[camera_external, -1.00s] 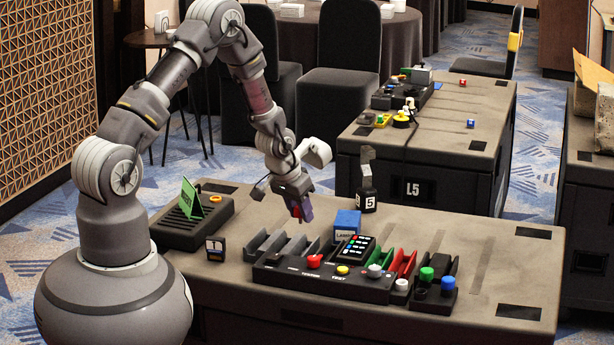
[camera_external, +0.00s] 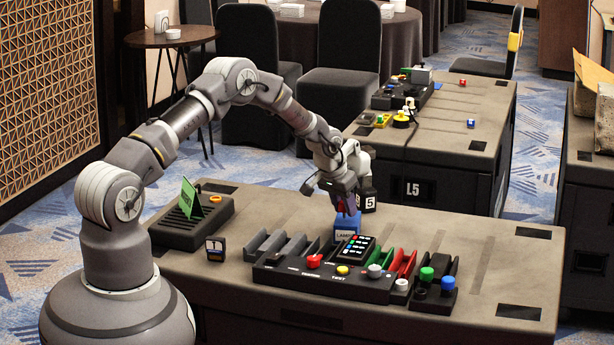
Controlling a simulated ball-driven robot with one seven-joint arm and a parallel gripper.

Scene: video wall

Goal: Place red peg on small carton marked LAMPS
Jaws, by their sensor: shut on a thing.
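The small carton marked LAMPS (camera_external: 346,228) is blue with a white label and stands on the near table, behind the black control panel. My gripper (camera_external: 348,208) points down right above the carton. It is shut on the red peg (camera_external: 349,211), of which only a little red shows between the fingers. The peg's lower end is close to the carton's top. I cannot tell whether it touches. The gripper hides part of the carton's top.
The black panel (camera_external: 322,284) with coloured buttons and grey, green and red slots lies in front of the carton. A block marked 5 (camera_external: 369,200) stands close behind right. A speaker-like box with a green card (camera_external: 190,199) is at left. The table's right side (camera_external: 500,250) is mostly clear.

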